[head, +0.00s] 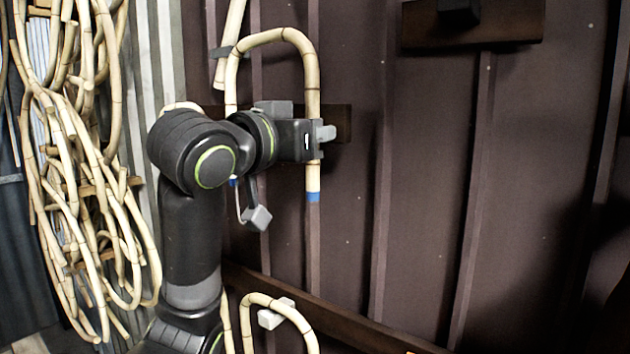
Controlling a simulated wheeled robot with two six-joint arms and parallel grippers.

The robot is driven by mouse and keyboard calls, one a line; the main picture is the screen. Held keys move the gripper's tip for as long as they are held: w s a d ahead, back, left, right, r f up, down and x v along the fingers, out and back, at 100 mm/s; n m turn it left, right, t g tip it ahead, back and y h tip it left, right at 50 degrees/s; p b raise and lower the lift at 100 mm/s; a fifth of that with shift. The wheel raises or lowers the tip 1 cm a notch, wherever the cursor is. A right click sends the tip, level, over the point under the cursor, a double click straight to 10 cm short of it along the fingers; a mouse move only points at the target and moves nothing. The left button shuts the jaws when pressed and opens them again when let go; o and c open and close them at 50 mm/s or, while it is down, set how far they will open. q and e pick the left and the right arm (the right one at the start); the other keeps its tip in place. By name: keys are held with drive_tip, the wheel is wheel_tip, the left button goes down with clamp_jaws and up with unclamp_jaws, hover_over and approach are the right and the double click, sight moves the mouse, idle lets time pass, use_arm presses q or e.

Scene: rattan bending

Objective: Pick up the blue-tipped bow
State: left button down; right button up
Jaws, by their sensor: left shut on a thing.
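The blue-tipped bow (313,90) is a pale rattan cane bent into an upside-down U, with dark joint rings. Blue shows at the low end of its right leg, and a bit of blue shows by the left leg behind my arm. It stands upright in front of the dark wall. My left gripper (318,140) is shut on the bow's right leg, above the blue tip. My arm hides the lower part of the left leg. My right gripper is not in view.
Another bent cane (262,298) is at the bottom, by a light grey block (275,314). Many tangled canes (75,150) hang at the left. A wooden block (472,24) is on the wall (430,180) at the upper right. The wall's right side is mostly bare.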

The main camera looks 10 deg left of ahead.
sight(308, 78)
use_arm(q)
drive_tip(key=r, duration=0.2)
drive_tip(key=r+b, duration=0.1)
drive_tip(key=r, duration=0.1)
drive_tip(key=r+b, duration=0.1)
drive_tip(key=r, duration=0.1)
drive_tip(key=shift+w, duration=0.4)
drive_tip(key=shift+r, duration=0.75)
